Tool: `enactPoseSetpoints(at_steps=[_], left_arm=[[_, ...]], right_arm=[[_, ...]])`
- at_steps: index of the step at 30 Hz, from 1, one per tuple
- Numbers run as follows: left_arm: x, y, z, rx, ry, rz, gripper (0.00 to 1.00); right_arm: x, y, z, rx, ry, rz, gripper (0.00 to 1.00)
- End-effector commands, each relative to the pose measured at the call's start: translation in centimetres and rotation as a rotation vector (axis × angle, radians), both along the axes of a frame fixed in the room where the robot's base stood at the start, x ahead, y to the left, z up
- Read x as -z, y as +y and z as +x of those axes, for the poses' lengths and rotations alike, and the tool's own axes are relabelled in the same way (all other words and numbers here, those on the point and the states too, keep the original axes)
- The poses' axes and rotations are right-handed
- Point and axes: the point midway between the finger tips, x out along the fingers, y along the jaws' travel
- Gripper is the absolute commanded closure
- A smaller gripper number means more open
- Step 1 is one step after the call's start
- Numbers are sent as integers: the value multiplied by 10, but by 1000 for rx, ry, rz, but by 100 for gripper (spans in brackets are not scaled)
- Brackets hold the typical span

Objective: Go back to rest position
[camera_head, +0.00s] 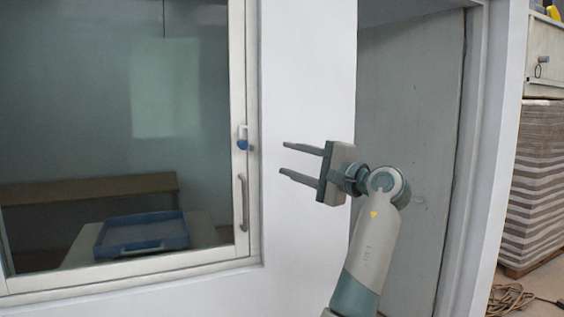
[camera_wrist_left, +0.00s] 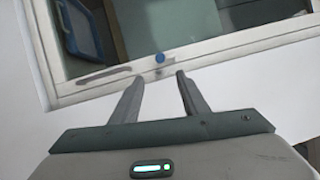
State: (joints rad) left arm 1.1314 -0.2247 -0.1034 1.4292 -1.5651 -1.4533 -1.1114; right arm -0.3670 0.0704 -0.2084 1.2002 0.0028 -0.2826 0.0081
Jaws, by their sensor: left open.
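My left gripper (camera_head: 283,158) is raised in front of the white wall, its two grey fingers parallel and spread apart with nothing between them. The fingers point left toward the edge of a white-framed window. In the left wrist view the open fingertips (camera_wrist_left: 159,76) point at the window frame, just below a blue knob (camera_wrist_left: 160,58). A gap shows between the fingertips and the knob in the head view (camera_head: 242,144). My right gripper is not in view.
The glass window (camera_head: 165,85) is shut, with a grey handle (camera_head: 243,202) below the knob. Behind the glass is a blue tray (camera_head: 112,238) on a table. A grey door (camera_head: 410,100) stands behind my arm. Stacked sheets (camera_head: 540,180) and cable (camera_head: 510,298) are at right.

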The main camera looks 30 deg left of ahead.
Motion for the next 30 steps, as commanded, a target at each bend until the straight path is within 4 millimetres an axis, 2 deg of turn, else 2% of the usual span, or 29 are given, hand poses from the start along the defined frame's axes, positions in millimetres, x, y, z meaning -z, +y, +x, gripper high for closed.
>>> enactPoseSetpoints(at_steps=[4,20,23,26,29,30], left_arm=[[0,-5,-2,1,-1,1,59],[3,-5,0,4,1,0,59],[14,-5,7,21,11,0,59],[36,-6,20,58,25,0,59],[72,-7,40,117,46,-7,59],[91,-9,48,147,55,-13,59]], right_arm=[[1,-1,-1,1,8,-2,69],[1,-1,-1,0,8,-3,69],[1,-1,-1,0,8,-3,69],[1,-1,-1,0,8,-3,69],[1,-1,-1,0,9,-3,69],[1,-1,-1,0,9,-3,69]])
